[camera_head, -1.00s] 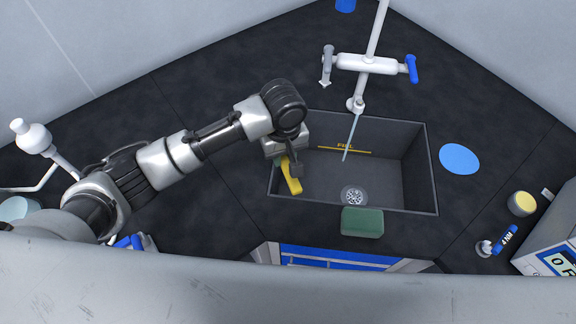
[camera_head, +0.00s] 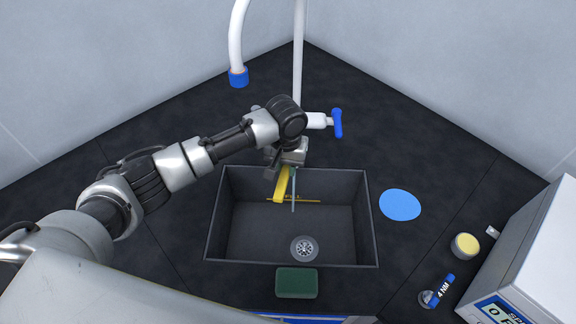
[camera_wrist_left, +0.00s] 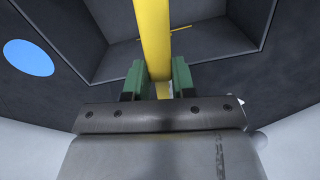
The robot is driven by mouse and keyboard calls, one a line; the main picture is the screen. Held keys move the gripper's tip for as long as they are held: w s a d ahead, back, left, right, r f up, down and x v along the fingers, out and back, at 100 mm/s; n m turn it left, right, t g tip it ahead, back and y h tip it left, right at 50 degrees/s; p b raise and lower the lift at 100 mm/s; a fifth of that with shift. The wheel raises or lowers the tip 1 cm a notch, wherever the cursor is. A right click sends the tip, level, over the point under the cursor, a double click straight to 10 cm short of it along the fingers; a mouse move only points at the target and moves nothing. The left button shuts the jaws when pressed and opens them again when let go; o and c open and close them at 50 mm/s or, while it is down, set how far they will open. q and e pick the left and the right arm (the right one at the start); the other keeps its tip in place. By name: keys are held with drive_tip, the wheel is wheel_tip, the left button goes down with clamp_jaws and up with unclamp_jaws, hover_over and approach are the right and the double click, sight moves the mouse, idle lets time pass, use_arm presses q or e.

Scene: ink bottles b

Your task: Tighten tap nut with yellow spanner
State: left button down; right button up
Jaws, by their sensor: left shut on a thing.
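My left gripper (camera_head: 285,166) is shut on a yellow spanner (camera_head: 282,187). It holds the spanner above the back edge of the sink, with its free part pointing down towards the basin. In the left wrist view the spanner (camera_wrist_left: 152,40) sits between the two green finger pads (camera_wrist_left: 157,82) and runs up out of the picture. The white tap (camera_head: 317,121) stands behind the sink, with a blue handle (camera_head: 337,123) on its right. My arm hides the tap's left part, and I cannot make out the nut. My right gripper is not in view.
The dark sink (camera_head: 213,225) has a round drain (camera_head: 304,249). A thin pale blue stream (camera_head: 294,193) hangs over it. A green sponge (camera_head: 296,283) lies at its front edge. On the right are a blue disc (camera_head: 400,205), a yellow-topped jar (camera_head: 465,246) and a blue-handled "4 NM" tool (camera_head: 440,290).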

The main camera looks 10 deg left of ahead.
use_arm(q)
drive_tip(key=shift+d+r+p, duration=0.1)
drive_tip(key=shift+d+p, duration=0.05)
drive_tip(key=shift+p, duration=0.6)
drive_tip(key=shift+f, duration=0.65)
drive_tip(key=shift+f+b, duration=0.35)
drive_tip(key=shift+f, duration=0.5)
wheel_tip(320, 180, down, 2)
drive_tip(key=shift+f+b, duration=0.15)
drive_tip(key=shift+b, duration=0.15)
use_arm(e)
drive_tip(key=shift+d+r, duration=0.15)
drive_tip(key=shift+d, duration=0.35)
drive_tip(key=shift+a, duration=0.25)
use_arm(q)
drive_tip(key=shift+f, duration=0.25)
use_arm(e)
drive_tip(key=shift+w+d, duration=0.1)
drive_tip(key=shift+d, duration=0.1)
use_arm(q)
drive_tip(key=shift+f, duration=0.75)
